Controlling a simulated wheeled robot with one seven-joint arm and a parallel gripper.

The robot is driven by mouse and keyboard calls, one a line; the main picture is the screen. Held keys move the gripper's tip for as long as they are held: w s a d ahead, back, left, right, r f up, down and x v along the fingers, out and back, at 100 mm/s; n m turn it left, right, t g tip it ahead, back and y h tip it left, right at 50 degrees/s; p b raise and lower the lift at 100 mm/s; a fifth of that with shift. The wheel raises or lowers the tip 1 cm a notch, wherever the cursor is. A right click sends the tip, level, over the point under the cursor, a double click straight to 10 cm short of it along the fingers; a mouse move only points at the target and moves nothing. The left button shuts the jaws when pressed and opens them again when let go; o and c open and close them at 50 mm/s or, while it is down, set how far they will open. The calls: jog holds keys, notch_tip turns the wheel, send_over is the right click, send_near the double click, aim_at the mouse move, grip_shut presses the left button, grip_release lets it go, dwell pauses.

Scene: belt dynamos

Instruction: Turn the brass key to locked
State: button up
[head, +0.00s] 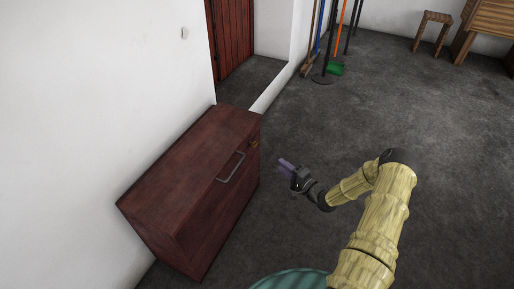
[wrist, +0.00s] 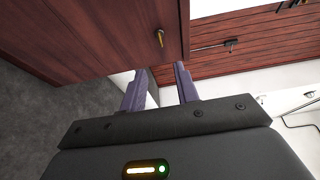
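The brass key (wrist: 160,38) sticks out of the front of a dark red wooden cabinet (wrist: 90,30) in the wrist view, near the panel's edge. In the head view the key (head: 254,144) is a tiny brass spot near the far top corner of the cabinet (head: 190,170); its turn is too small to read there. My gripper (wrist: 159,80) has two purple fingers, apart with nothing between them. In the head view my gripper (head: 285,164) is in the air to the right of the cabinet front, apart from the key.
The cabinet stands by the white wall, near a red plank door (head: 232,38). Brooms and a green dustpan (head: 334,69) stand at the back. The dark floor right of the cabinet is clear.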

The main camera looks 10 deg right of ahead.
aim_at(254, 144)
jog(key=b+x, duration=0.5)
jog(key=x, duration=1)
jog(key=shift+w, duration=0.35)
jog(key=shift+a, duration=0.1)
grip_shut()
